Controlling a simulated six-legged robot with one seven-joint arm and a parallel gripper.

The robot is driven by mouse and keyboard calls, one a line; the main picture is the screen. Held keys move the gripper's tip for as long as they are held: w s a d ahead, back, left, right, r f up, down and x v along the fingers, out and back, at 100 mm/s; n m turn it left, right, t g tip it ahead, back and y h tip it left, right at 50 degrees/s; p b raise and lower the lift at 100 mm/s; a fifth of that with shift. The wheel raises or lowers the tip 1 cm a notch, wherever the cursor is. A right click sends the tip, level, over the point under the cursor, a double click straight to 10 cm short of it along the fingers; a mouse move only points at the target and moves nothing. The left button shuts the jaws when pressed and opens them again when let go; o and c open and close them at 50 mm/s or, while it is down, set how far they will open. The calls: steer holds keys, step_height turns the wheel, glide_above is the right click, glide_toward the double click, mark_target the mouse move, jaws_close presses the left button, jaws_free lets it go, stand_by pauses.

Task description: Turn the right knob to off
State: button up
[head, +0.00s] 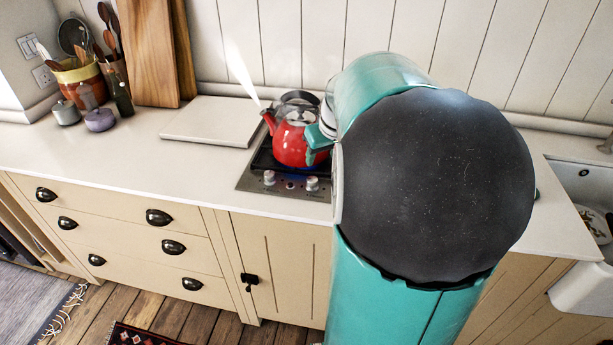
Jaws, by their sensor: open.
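The right knob (311,183) is a small pale knob on the front of the steel hob (252,184). Which way it is turned is too small to tell. The left knob (269,177) sits beside it, with a small reddish part between them. A red kettle (289,145) stands on the hob, with white steam rising from its spout. A blue glow shows under the kettle's right side. My gripper (317,145) is open at the kettle's right side, above and behind the right knob, apart from the knob. My arm hides much of it and whether it touches the kettle.
A pale board (208,121) lies left of the hob. Two wooden boards (148,55), a utensil pot (83,84) and small lidded pots (99,120) stand farther left. The counter's front left is clear. A sink (585,183) is at the far right.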

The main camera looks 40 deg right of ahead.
mark_target(313, 180)
steer(key=x, duration=1.2)
steer(key=shift+d, duration=0.1)
steer(key=c, duration=1)
